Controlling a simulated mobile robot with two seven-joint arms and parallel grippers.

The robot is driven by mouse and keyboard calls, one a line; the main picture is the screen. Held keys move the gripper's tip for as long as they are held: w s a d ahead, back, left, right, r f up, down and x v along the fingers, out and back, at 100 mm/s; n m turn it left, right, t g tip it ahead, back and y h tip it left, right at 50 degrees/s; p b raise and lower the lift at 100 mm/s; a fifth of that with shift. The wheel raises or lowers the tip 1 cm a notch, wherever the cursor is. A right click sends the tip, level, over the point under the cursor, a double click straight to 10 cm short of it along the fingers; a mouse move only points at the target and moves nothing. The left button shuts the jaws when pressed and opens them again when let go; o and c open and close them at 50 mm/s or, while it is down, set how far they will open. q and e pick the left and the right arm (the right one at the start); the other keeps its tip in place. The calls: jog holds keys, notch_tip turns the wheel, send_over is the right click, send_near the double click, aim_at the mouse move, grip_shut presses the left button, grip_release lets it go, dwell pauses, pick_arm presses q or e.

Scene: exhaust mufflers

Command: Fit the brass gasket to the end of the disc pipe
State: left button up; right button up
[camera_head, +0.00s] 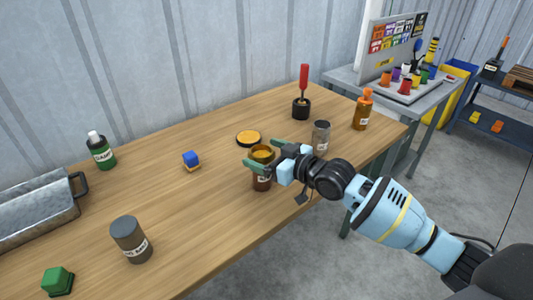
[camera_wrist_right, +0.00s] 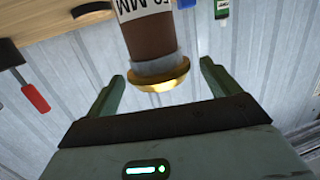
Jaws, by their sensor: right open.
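A short brown cylinder (camera_head: 261,184) with a label stands upright on the table, a brass-coloured ring on its top end. The right wrist view shows this brown cylinder (camera_wrist_right: 148,42) upside down, with a grey collar and the brass ring (camera_wrist_right: 162,82) at its end. My right gripper (camera_head: 263,152) is open, its fingers either side of the brass end and apart from it in the wrist view (camera_wrist_right: 162,72). A flat yellow-brass disc (camera_head: 248,138) with a dark edge lies on the table just behind. I cannot tell which brass piece is the gasket. My left gripper is out of view.
A grey jar (camera_head: 321,137) stands close right of the gripper. A red-handled tool in a black holder (camera_head: 302,104) and an orange bottle (camera_head: 361,112) stand behind it. A blue block (camera_head: 192,160), dark can (camera_head: 130,240) and metal tray (camera_head: 35,212) are left. The front middle is clear.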

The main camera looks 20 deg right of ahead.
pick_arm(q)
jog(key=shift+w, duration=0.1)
pick_arm(e)
jog(key=v, duration=0.8)
dwell(0.3)
